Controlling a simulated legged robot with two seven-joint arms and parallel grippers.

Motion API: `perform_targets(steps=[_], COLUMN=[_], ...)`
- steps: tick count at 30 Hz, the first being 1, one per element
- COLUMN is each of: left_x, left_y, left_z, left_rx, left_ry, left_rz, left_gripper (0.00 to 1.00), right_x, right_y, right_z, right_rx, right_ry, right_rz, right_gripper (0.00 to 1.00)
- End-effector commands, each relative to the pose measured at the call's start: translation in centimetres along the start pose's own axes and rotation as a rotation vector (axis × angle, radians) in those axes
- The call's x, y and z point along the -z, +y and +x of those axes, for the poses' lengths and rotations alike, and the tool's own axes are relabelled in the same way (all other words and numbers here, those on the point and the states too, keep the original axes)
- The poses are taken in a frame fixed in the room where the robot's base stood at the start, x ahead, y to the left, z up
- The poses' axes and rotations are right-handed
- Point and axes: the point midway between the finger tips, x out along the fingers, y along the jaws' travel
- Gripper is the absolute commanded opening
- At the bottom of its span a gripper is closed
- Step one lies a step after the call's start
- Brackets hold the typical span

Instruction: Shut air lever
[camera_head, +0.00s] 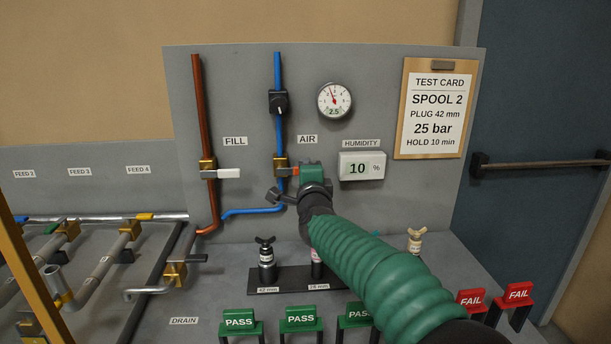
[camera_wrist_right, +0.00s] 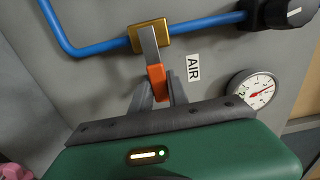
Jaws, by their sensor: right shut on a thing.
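The air lever has an orange handle (camera_head: 289,172) and sits on a brass valve (camera_head: 281,161) on the blue pipe, left of the AIR label. It points right, crosswise to the pipe. In the right wrist view its grey shank (camera_wrist_right: 149,46) runs from the brass valve (camera_wrist_right: 149,34) to the orange tip (camera_wrist_right: 157,77). My right gripper (camera_wrist_right: 162,88) is shut on the orange tip, one finger on each side. In the head view my green right hand and arm partly cover the lever's end. My left gripper is not in view.
A white-handled FILL lever (camera_head: 228,173) is left of the air valve on the copper pipe. A black knob (camera_head: 278,103) is above on the blue pipe. A gauge (camera_head: 334,100) and humidity display (camera_head: 361,166) are to the right. PASS signs (camera_head: 300,319) stand in front.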

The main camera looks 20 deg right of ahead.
Motion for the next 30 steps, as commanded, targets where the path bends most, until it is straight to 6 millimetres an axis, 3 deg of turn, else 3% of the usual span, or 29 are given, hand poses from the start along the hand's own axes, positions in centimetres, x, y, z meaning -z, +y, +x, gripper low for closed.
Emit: perform_targets(steps=[1,17,18,22,30], left_x=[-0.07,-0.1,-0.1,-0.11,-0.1], left_y=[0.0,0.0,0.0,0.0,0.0], left_z=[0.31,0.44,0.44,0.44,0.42], left_rx=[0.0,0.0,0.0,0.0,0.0], left_ry=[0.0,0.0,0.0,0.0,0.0], left_rz=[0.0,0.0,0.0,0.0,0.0], left_gripper=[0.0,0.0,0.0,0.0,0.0], right_x=[-0.04,-0.07,-0.07,-0.06,-0.02], right_y=[0.69,0.83,0.84,0.74,0.41], right_z=[0.04,0.05,0.05,0.05,-0.03], right_rx=[-0.009,-0.011,-0.012,-0.01,-0.004], right_ry=[-0.002,-0.002,-0.002,-0.001,-0.001], right_rz=[0.008,0.034,0.034,0.032,0.032], right_gripper=[0.0,0.0,0.24,0.41,0.42])
